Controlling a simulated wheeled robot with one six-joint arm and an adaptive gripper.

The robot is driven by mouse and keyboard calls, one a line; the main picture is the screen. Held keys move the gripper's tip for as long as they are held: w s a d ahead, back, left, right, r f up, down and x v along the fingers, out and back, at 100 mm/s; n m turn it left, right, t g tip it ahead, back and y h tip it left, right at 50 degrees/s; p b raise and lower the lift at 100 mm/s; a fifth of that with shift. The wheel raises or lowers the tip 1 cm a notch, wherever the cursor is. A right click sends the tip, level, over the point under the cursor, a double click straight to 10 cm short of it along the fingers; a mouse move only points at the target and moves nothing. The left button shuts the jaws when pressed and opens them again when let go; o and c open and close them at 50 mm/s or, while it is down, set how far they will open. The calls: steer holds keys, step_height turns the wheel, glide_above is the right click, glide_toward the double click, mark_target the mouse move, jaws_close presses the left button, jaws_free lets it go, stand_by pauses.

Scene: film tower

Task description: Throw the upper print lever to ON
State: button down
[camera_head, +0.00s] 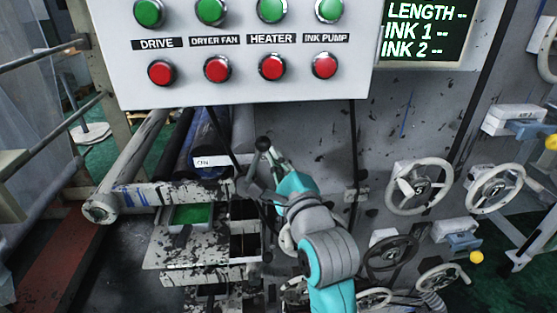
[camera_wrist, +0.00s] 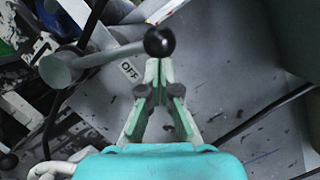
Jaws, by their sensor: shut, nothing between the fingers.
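The upper print lever is a grey shaft with a black ball knob (camera_head: 263,144), upright in the head view, right of the ON plate (camera_head: 205,162). In the wrist view the shaft (camera_wrist: 112,53) runs from a round grey hub (camera_wrist: 60,71) to the black ball (camera_wrist: 160,42). An OFF label (camera_wrist: 129,70) lies beside the shaft near the ball end. My gripper (camera_wrist: 159,69) is shut and empty, its fingertips meeting just below the ball in that view. I cannot tell whether they touch it. In the head view my gripper (camera_head: 275,160) is right beside the knob.
A panel with green and red buttons (camera_head: 215,69) hangs above. Rollers (camera_head: 205,135) lie behind the ON plate. Another black knob (camera_head: 267,257) is below. Handwheels (camera_head: 419,187) stand at the right. Black cables (camera_wrist: 262,113) cross the grey wall around my gripper.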

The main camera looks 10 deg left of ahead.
steer(key=shift+r, duration=0.1)
steer(key=shift+s+a+r+n+g, duration=0.15)
steer(key=shift+a+r+n+g, duration=0.15)
steer(key=shift+a+n, duration=0.3)
steer(key=shift+s+a+r+n+g, duration=0.2)
steer(key=shift+a+r+n, duration=0.2)
steer(key=shift+n, duration=0.3)
steer(key=s+a+n+g+h, duration=0.1)
steer(key=s+a+n+g, duration=0.1)
steer(key=a+n, duration=0.6)
steer(key=shift+s+a+f, duration=0.15)
steer(key=shift+s+a, duration=0.2)
steer(key=shift+a, duration=0.55)
steer(key=shift+a, duration=0.1)
